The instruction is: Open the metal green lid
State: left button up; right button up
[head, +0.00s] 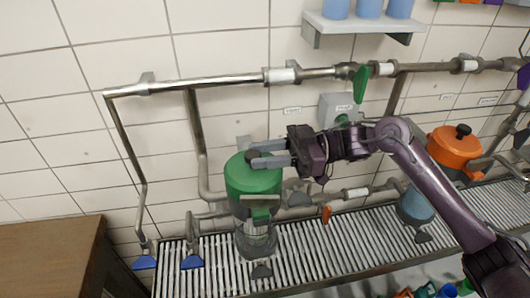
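The green lid (252,178) is a rounded cap on top of an upright clear cylinder (256,243) at the centre left. A green handle-like bar shows at its front. My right gripper (256,154) reaches in from the right, over the top of the lid. Its two grey fingers are apart, with their tips around or beside a dark knob on the lid. I cannot tell whether they press on the knob. The lid appears seated on the cylinder. My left gripper is not in view.
An orange lid (452,150) with a black knob sits on a second vessel (415,208) at the right. Metal pipes (225,84) run along the tiled wall. A shelf (362,25) is above. A slatted grate (330,250) lies below, and a brown cabinet (50,255) stands at the left.

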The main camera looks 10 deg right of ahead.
grip_shut()
jog(key=shift+w+r+m, duration=0.4)
jog(key=shift+w+r, duration=0.9)
jog(key=shift+w, duration=0.05)
jog(key=shift+w+f+m, duration=0.2)
jog(key=shift+w+m, duration=0.05)
jog(key=shift+m, duration=0.05)
